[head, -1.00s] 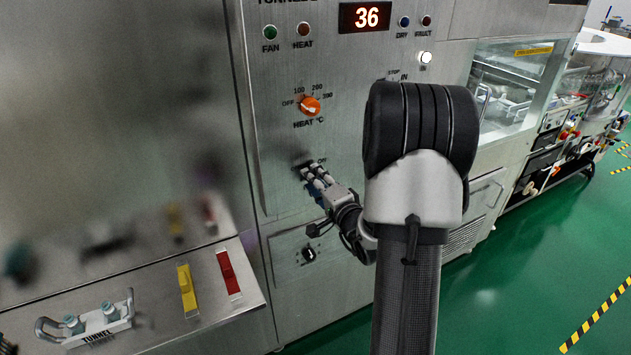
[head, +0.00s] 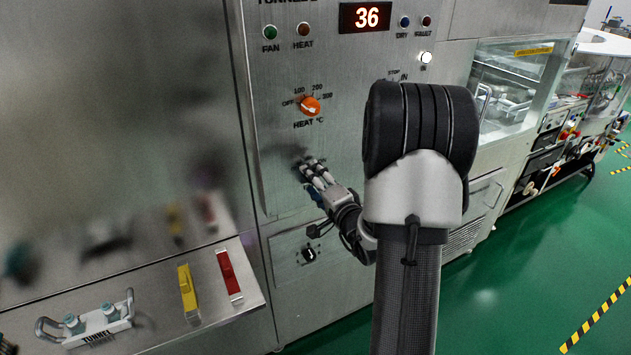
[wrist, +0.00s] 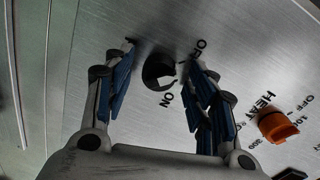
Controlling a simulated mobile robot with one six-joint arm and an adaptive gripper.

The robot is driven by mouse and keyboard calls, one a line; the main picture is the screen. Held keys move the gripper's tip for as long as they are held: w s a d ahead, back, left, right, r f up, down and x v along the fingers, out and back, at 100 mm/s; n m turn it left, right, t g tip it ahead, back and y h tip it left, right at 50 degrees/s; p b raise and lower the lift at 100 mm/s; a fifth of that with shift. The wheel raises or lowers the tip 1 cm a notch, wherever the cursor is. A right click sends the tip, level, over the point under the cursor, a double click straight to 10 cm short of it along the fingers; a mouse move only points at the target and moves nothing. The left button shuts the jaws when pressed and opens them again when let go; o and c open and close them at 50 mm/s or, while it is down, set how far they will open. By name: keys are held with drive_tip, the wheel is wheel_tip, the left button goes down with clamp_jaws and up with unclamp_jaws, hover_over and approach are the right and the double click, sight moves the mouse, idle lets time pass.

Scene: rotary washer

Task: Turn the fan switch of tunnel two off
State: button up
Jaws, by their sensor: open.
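The tunnel panel (head: 340,90) is a steel front with a red display reading 36. In the wrist view, a black rotary switch (wrist: 158,72) with OFF and ON marks sits on this panel. My gripper (wrist: 163,60) is open, with one finger on each side of the switch. I cannot tell if either finger touches it. In the head view, my gripper (head: 309,168) is at the panel below the orange heat knob (head: 309,106) and hides the switch. The heat knob also shows at the right of the wrist view (wrist: 277,126). The green fan lamp (head: 270,32) is at the upper left.
Another black switch (head: 309,254) is on the panel below my gripper. Green floor is open at the right.

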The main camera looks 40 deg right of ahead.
drive_tip(key=v, duration=0.7)
drive_tip(key=shift+s, duration=0.25)
idle(0.4)
